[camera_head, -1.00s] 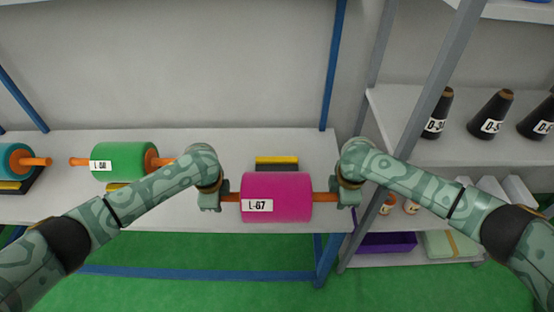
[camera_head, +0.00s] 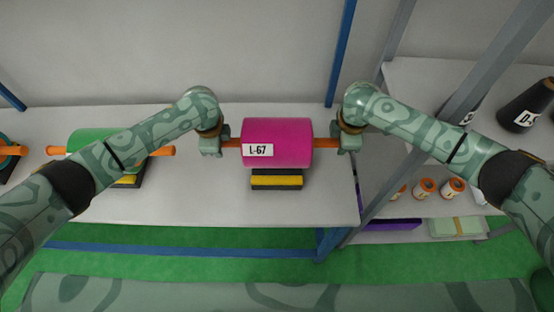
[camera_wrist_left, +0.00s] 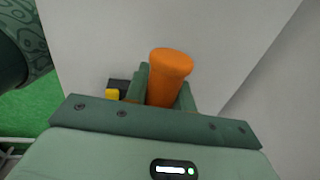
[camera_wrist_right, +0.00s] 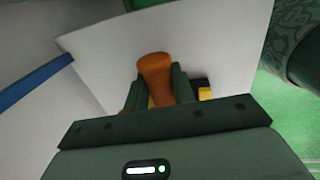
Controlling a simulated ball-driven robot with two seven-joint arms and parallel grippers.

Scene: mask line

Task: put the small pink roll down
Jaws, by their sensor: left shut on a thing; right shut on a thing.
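The pink roll (camera_head: 290,140) with the label L-67 is level between my two grippers in the head view. My left gripper (camera_head: 226,142) is shut on its left orange spindle end, which also shows in the left wrist view (camera_wrist_left: 169,75). My right gripper (camera_head: 328,142) is shut on its right orange spindle end, also seen in the right wrist view (camera_wrist_right: 155,78). A black cradle with a yellow strip (camera_head: 276,181) shows on the table just below the roll in the picture. I cannot tell whether the roll touches it.
The pale table (camera_head: 200,205) has bare room around the cradle. A green roll (camera_head: 88,148) on its own cradle is at the left, partly behind my left arm. A grey shelf rack (camera_head: 425,90) at the right holds black cones (camera_head: 525,108) and small orange spools (camera_head: 425,187).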

